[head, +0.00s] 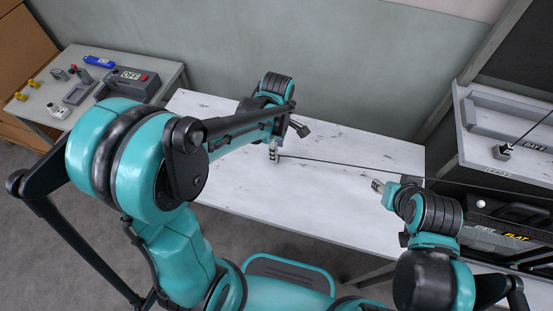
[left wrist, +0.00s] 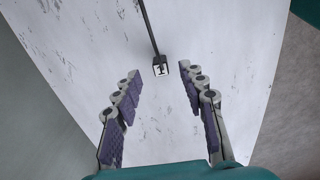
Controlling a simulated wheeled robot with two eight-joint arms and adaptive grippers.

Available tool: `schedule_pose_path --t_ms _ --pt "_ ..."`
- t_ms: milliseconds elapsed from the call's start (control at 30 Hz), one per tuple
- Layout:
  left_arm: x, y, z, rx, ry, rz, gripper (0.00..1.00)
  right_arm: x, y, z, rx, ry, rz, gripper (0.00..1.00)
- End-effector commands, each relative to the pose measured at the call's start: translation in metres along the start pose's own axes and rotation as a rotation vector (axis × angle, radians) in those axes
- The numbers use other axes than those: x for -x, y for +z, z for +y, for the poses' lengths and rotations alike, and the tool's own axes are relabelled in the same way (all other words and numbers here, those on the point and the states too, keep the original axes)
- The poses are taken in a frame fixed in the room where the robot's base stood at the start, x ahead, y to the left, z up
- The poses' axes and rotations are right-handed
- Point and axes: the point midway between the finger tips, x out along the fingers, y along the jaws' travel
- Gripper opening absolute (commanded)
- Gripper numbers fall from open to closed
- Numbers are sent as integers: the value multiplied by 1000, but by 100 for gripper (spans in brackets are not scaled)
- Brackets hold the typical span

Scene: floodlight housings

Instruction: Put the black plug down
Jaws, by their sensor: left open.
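The black plug (left wrist: 160,68) shows in the left wrist view with its dark cable running up and away from it over the white tabletop. Its end face shows pale with dark marks. My left gripper (left wrist: 161,82) is open, with one finger row on each side and the plug centred at or just past the fingertips, touching neither. In the head view my left gripper (head: 274,152) is low over the white table (head: 340,215), and the cable (head: 350,165) runs right from it. My right gripper (head: 378,186) is over the table's right part; its jaws are unclear.
A side table at the left holds a grey box marked OFF (head: 128,76), a blue item (head: 99,62) and several small yellow-topped parts. At the right stand a grey tray (head: 510,105) with a dark block (head: 503,152) on a cable, and a black case (head: 500,215). The front tabletop is clear.

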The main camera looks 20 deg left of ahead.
Motion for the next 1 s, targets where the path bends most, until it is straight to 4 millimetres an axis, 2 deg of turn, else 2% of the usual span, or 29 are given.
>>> schedule_pose_path --t_ms 33,133,367,400,533,567,1000 --pt "-13 0 -2 0 0 0 41 -7 5 0 0 0 0 40" --pt "-26 0 -1 0 0 0 41 -11 8 0 0 0 0 40" --pt "-28 0 -1 -1 1 0 41 -11 8 0 0 0 0 40" --pt "-28 0 -1 -1 1 0 39 -11 8 0 0 0 0 40" --pt "-28 0 -1 -1 1 0 4 -10 8 0 0 0 0 40" --pt "-28 0 -1 -1 1 0 0 -11 8 0 0 0 0 40" --pt "-24 0 -1 -1 1 0 0 -8 6 0 0 0 0 40"
